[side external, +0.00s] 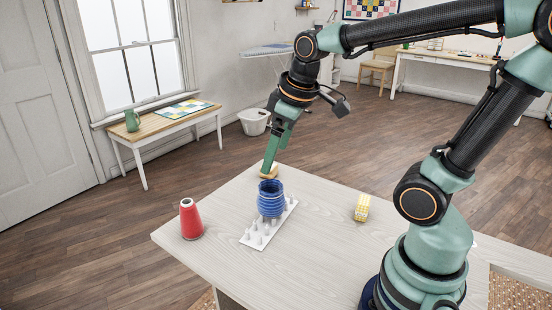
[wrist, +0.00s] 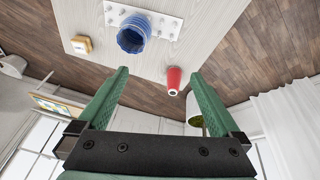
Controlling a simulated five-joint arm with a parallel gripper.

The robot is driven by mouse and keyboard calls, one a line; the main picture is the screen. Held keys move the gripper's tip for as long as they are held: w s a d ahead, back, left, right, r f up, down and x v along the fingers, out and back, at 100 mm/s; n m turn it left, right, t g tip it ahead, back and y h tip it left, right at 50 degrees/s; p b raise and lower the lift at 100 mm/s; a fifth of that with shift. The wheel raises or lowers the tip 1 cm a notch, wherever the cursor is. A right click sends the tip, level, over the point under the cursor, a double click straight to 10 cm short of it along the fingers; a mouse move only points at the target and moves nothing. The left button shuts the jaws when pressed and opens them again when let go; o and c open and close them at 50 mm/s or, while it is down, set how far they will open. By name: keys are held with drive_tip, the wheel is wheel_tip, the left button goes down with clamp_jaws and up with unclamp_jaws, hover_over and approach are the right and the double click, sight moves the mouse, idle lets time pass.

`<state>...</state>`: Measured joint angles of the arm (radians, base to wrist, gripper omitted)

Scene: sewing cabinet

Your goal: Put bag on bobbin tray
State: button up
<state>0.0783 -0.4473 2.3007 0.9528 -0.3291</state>
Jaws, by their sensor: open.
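The white bobbin tray (side external: 252,240) with upright pegs lies on the table; it also shows at the top of the wrist view (wrist: 115,17). A blue, ribbed, open-topped object (side external: 270,199) stands upright over the tray's far part, hiding pegs there; it also shows in the wrist view (wrist: 133,38). A small yellow-and-white patterned piece (side external: 362,208) stands to the right of the tray. I cannot tell for certain which is the bag. My gripper (side external: 268,173) is open and empty, pointing down near the table's far edge; its spread fingers show in the wrist view (wrist: 160,73).
A red cone (side external: 191,220) stands left of the tray, also in the wrist view (wrist: 173,79). The table's (side external: 320,265) front middle is clear.

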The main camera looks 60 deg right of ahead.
drive_tip(key=s+m, duration=0.1)
drive_tip(key=s+a+m+t, duration=0.1)
drive_tip(key=s+a, duration=0.1)
drive_tip(key=shift+s+a+r+m+t, duration=0.1)
drive_tip(key=shift+a+r+m+t, duration=0.2)
drive_tip(key=shift+m+t, duration=0.1)
